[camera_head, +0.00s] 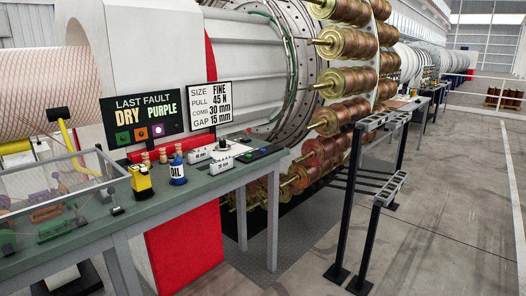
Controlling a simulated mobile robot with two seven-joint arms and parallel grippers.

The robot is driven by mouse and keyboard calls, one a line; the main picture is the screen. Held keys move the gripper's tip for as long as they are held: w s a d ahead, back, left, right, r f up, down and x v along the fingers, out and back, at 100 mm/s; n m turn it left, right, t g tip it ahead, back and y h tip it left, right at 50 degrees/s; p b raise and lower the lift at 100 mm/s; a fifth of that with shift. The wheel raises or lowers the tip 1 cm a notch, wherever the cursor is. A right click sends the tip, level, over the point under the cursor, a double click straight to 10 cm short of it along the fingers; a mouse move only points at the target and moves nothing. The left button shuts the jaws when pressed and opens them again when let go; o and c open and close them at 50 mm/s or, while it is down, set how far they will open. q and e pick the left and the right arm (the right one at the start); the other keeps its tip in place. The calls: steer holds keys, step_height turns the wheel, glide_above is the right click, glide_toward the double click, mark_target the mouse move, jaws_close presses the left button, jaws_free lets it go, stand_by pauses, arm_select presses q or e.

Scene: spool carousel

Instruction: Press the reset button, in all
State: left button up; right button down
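Neither of my grippers is in view. No button with a readable reset label shows. A dark control panel (254,155) lies at the right end of the green-topped workbench (205,178), with a small green round part (263,151) on it. A black sign (143,118) behind the bench reads "LAST FAULT DRY PURPLE". It carries green (124,138), orange (141,134) and purple (158,130) squares with round centres; the purple one looks brightest. A white sign (210,106) reads size fine, pull 45 N, comb 30 mm, gap 15 mm.
A yellow can (141,182), a blue OIL bottle (177,170) and white labelled blocks (219,163) stand on the bench. A clear case (60,190) covers its left end. Copper spools (349,79) and a black stand (352,220) are to the right.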

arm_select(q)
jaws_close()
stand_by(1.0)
